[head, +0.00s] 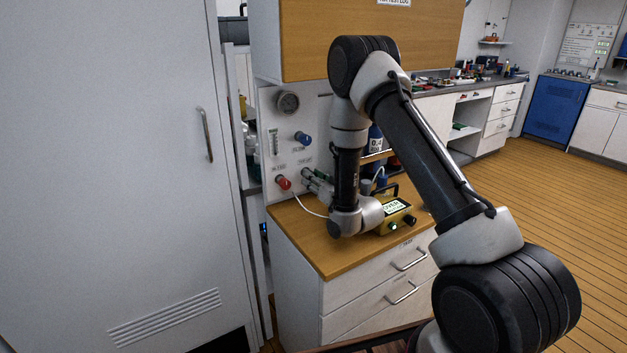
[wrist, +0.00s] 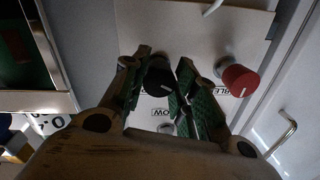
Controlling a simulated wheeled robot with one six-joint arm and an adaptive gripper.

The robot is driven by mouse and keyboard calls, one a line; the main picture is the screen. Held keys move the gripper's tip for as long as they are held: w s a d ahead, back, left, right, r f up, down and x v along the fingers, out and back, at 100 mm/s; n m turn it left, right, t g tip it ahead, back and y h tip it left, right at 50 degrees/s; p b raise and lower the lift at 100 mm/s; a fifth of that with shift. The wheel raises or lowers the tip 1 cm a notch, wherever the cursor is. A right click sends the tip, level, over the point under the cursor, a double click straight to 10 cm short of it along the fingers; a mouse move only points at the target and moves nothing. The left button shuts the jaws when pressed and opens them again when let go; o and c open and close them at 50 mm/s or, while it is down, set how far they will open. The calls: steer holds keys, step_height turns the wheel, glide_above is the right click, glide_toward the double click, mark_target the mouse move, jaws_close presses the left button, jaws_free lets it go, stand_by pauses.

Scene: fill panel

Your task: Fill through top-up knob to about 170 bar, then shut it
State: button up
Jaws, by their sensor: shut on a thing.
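The white panel (head: 312,112) carries a round gauge (head: 288,103), whose needle is too small to read. A blue knob (head: 301,138) and a red knob (head: 284,183) stick out below it. My gripper (head: 310,177) is at the panel, right of the red knob. In the wrist view, my gripper (wrist: 166,66) has its green-padded fingers on both sides of a black knob (wrist: 157,79), shut on it. It appears to be the top-up knob; its own label is not legible. The red knob (wrist: 239,80) is apart from the fingers, to the right.
A yellow box (head: 396,214) with a lit display, apparently reading OVER, stands on the wooden counter (head: 330,258) beside my wrist. A white hose runs from the panel towards it. A wooden cabinet (head: 340,40) overhangs the panel, and a tall grey door (head: 110,150) stands left.

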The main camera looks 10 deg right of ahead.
steer(key=n, duration=0.3)
steer(key=o, duration=1)
steer(key=v, duration=1.2)
stand_by(0.5)
